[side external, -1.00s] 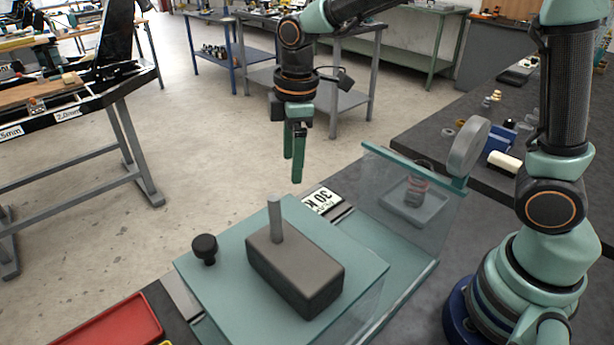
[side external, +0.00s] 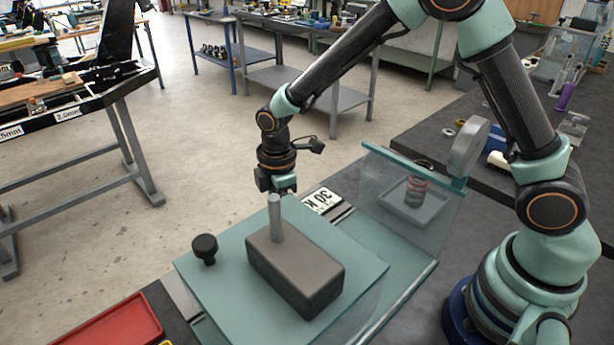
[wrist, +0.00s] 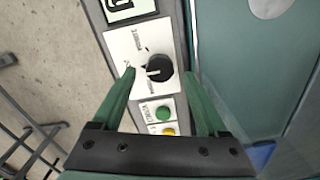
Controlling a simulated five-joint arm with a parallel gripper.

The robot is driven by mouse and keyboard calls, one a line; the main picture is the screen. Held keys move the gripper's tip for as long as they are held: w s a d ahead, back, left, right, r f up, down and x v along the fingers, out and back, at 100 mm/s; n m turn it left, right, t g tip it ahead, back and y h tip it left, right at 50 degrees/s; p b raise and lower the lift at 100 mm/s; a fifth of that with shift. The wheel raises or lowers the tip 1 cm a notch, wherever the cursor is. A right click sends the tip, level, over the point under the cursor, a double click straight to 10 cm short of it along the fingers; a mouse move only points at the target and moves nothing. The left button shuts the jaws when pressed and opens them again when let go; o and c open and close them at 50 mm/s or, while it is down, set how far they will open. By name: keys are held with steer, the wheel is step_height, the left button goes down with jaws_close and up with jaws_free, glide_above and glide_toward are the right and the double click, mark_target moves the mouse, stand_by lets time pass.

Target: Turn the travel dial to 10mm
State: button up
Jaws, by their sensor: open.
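The travel dial (wrist: 160,68) is a round black knob with a white pointer mark on a white panel (wrist: 125,45). Its pointer faces left in the wrist view, and the small labels around it are too blurred to read surely. My gripper (wrist: 158,73) is open, with one green finger on each side of the dial. I cannot tell whether the fingers touch it. In the side view my gripper (side external: 283,183) is low behind the teal-topped machine (side external: 345,250), which hides the fingertips and the dial.
A green button (wrist: 164,113) and a yellow button (wrist: 169,131) sit below the dial. A grey block (side external: 300,262), an upright grey post (side external: 275,218) and a black knob (side external: 204,247) stand on the machine top. A spring (side external: 417,185) stands behind a clear guard.

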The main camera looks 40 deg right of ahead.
steer(key=shift+f, duration=1.1)
jaws_close()
steer(key=shift+m, duration=0.5)
steer(key=m, duration=0.4)
steer(key=shift+m, duration=0.4)
steer(key=m, duration=0.5)
steer(key=shift+w+m, duration=0.1)
steer(key=shift+m, duration=0.3)
